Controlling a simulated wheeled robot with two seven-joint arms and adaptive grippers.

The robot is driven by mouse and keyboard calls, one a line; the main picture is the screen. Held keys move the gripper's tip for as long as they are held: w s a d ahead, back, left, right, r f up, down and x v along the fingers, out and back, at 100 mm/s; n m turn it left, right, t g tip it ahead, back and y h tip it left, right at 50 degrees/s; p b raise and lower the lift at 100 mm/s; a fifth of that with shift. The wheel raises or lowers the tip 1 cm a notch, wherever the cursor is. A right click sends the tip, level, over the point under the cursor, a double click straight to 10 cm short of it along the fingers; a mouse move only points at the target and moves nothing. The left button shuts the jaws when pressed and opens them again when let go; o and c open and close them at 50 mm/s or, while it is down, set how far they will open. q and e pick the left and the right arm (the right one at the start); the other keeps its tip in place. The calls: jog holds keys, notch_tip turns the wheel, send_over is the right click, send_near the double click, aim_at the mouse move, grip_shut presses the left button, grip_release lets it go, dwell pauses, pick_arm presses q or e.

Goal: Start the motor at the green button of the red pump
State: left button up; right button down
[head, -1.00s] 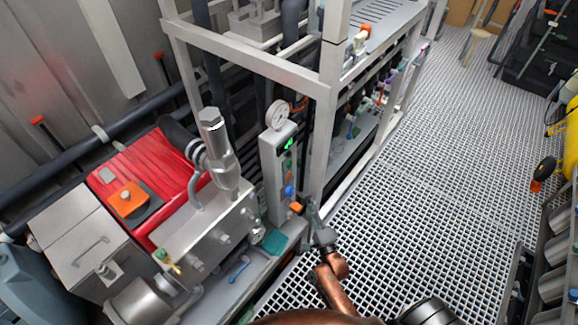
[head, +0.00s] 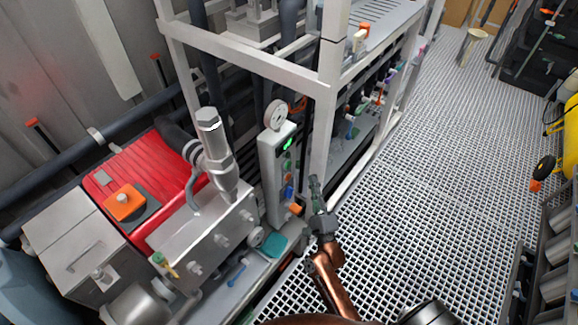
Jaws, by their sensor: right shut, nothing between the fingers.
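The red pump (head: 130,165) stands at the left, with a silver metal block and upright cylinder on its right side. A narrow grey control post (head: 268,180) stands beside the block. Its right face carries a lit green display (head: 287,144), a small green button (head: 287,164), a blue part (head: 287,191) and an orange part (head: 297,209). My right gripper (head: 314,182) is shut and empty. It appears just right of the post's control face, in front of the frame's upright, apart from the button. My left gripper is not in view.
A grey metal frame (head: 322,120) rises close behind the gripper. A round gauge (head: 275,114) sits atop the post. Open grating floor (head: 420,200) lies to the right. A yellow machine (head: 571,135) stands at the right edge.

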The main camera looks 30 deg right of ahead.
aim_at(289, 165)
jog(key=w+a, duration=0.2)
jog(key=w, duration=0.4)
jog(key=shift+w+a+b, duration=0.2)
jog(key=shift+a+b, duration=0.15)
jog(key=shift+b, duration=0.1)
jog(key=shift+w, duration=0.1)
dwell(1.0)
jog(key=shift+w+a, duration=0.15)
jog(key=shift+w, duration=0.1)
jog(key=shift+w+a, duration=0.2)
jog(key=shift+w, duration=0.25)
dwell(0.9)
jog(key=shift+s, duration=0.1)
jog(key=shift+s+d+p, duration=0.3)
jog(key=shift+s+p, duration=0.05)
jog(key=shift+s, duration=0.35)
